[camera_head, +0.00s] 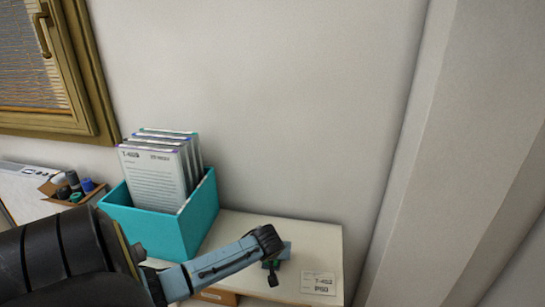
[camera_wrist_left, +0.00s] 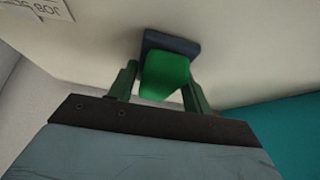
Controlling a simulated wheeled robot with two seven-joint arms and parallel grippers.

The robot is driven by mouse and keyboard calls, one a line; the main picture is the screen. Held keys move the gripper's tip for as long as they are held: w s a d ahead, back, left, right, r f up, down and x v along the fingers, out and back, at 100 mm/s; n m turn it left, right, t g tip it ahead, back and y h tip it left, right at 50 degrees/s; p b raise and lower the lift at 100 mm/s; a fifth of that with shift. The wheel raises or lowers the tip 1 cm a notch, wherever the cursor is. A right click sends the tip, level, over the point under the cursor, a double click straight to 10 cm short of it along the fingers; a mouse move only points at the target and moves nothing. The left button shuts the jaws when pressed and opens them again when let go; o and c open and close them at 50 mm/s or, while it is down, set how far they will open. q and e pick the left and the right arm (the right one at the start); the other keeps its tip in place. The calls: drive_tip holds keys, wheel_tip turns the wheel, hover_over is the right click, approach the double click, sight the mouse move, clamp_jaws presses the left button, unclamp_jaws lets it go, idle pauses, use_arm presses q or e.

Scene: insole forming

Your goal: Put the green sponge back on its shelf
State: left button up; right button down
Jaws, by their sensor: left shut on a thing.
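My left gripper (camera_head: 273,268) reaches in from the left over the right part of the cream shelf (camera_head: 318,240). It is shut on the green sponge (camera_wrist_left: 165,75), which sits between the two green-edged fingers in the left wrist view. A dark blue-grey block (camera_wrist_left: 171,42) is at the sponge's far end, against or close to the cream surface; I cannot tell whether it touches. In the head view the gripper hides most of the sponge, and a blue-grey piece (camera_head: 286,250) shows beside it. My right gripper is in neither view.
A teal bin (camera_head: 160,230) with several upright labelled sheets (camera_head: 155,175) stands left of the gripper. A label (camera_head: 318,283) is on the shelf's front right. A small box of coloured items (camera_head: 72,188) is farther left. A wall and pillar (camera_head: 440,150) bound the right.

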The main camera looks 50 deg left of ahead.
use_arm(q)
drive_tip(key=o, duration=0.9)
drive_tip(key=shift+f, duration=0.1)
